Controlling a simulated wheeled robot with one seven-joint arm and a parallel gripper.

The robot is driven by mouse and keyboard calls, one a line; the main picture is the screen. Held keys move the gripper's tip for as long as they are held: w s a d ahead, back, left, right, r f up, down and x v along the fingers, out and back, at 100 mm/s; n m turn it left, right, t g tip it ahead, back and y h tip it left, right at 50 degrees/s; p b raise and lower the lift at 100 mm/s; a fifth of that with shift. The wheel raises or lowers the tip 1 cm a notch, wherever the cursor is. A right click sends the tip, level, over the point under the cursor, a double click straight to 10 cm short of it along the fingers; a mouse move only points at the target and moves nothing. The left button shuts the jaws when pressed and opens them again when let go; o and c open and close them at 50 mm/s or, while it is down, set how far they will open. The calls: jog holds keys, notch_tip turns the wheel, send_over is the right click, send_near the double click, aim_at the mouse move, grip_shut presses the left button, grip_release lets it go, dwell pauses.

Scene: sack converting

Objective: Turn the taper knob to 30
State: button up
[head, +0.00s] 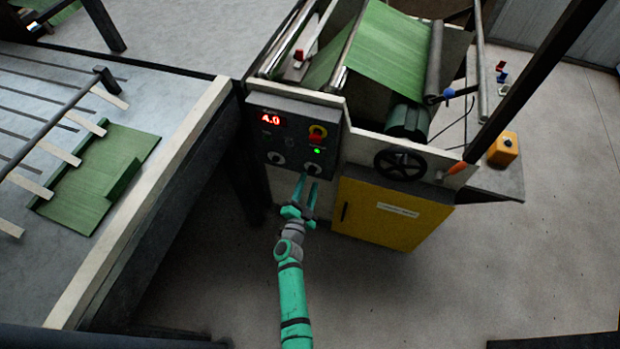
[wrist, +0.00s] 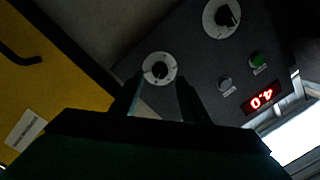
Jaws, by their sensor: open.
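A dark control panel (head: 292,117) on the machine's front carries two dark knobs on white round dials. The right knob (head: 313,168) also shows in the wrist view (wrist: 160,69), just beyond and between my fingertips. The left knob (head: 276,158) shows at the upper right of the wrist view (wrist: 221,18). The labels are too small to read, so I cannot tell which is the taper knob. A red display (head: 270,119) reads 4.0. My gripper (head: 308,181) is open and empty in front of the right knob, seemingly apart from it.
A yellow cabinet (head: 385,215) and black handwheel (head: 399,164) stand to the right. A table with green sheet (head: 95,185) is at left. The floor before the cabinet is clear.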

jog(key=v, duration=0.7)
jog(key=shift+s, duration=0.1)
dwell(0.4)
jog(key=s+a+r+n+y, duration=0.1)
jog(key=s+r+n, duration=0.2)
jog(key=s, duration=0.9)
jog(key=s+r+n+y, duration=0.15)
jog(key=s+r, duration=0.25)
jog(key=s, duration=0.7)
jog(key=s+d+r+n+g+y, duration=0.1)
jog(key=s+d+r+n, duration=0.3)
jog(key=s+r+n, duration=0.4)
jog(key=s+r+g, duration=0.1)
jog(key=s+r, duration=0.4)
jog(key=s, duration=0.1)
jog(key=shift+r, duration=0.15)
jog(key=shift+s+y, duration=0.15)
jog(key=shift+y, duration=0.1)
